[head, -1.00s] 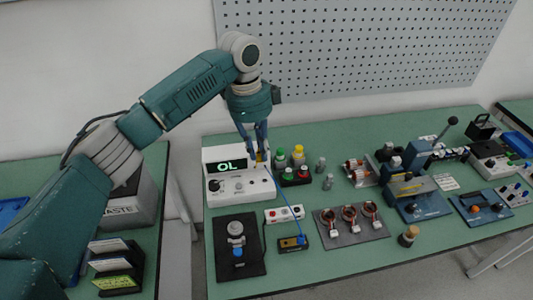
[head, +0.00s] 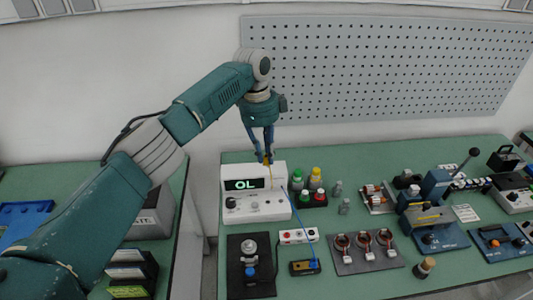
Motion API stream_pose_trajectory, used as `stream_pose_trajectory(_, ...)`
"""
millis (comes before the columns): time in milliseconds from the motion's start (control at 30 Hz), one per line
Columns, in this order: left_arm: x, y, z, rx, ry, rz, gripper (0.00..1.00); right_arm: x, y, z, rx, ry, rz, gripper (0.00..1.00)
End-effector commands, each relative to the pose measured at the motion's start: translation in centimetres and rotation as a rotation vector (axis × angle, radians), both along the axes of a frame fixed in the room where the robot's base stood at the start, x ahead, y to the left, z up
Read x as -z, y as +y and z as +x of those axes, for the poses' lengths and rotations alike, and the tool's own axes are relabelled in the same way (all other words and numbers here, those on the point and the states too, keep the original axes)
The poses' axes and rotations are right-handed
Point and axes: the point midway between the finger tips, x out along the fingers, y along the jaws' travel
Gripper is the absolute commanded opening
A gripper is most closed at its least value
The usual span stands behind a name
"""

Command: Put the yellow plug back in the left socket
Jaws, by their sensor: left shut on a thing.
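My left gripper (head: 265,157) is shut on the yellow plug (head: 267,161), held in the air above the back of the white meter (head: 277,208). Its thin yellow lead (head: 271,180) hangs in front of the meter. The meter's display reads "OL". A small dark box (head: 297,269) lies in front of the meter at the right, with a blue plug (head: 314,265) at its right end. A blue lead (head: 299,222) runs from the meter to that plug. The left socket is too small to make out. My right gripper is not in view.
A black plate with a metal fixture (head: 250,283) lies left of the dark box. A white box with red spots (head: 299,236) lies behind it. A plate with several copper coils (head: 371,262) lies to the right.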

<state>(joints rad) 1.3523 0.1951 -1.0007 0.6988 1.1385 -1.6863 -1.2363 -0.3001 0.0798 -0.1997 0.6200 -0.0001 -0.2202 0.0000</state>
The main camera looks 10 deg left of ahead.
Motion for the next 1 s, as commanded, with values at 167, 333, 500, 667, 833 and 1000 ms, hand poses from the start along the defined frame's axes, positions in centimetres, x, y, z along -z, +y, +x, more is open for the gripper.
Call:
stream_pose_trajectory(167,1.3,-0.1,-0.1,-0.001,0.002,0.007,0.00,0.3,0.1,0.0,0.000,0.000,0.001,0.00)
stream_pose_trajectory(333,3.0,-0.2,-0.1,-0.002,0.001,0.020,0.00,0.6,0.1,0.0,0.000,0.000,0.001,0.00)
stream_pose_trajectory(500,4.7,-0.3,-0.1,-0.006,-0.001,0.032,0.00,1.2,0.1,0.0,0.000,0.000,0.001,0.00)
stream_pose_trajectory(667,6.4,-0.3,-0.1,-0.008,-0.001,0.044,0.00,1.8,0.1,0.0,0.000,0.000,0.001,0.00)
stream_pose_trajectory(833,8.1,-0.5,-0.1,-0.009,-0.002,0.056,0.00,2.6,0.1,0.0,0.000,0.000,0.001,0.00)
stream_pose_trajectory(1000,9.8,-0.5,-0.1,-0.012,-0.003,0.069,0.00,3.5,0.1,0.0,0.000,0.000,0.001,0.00)
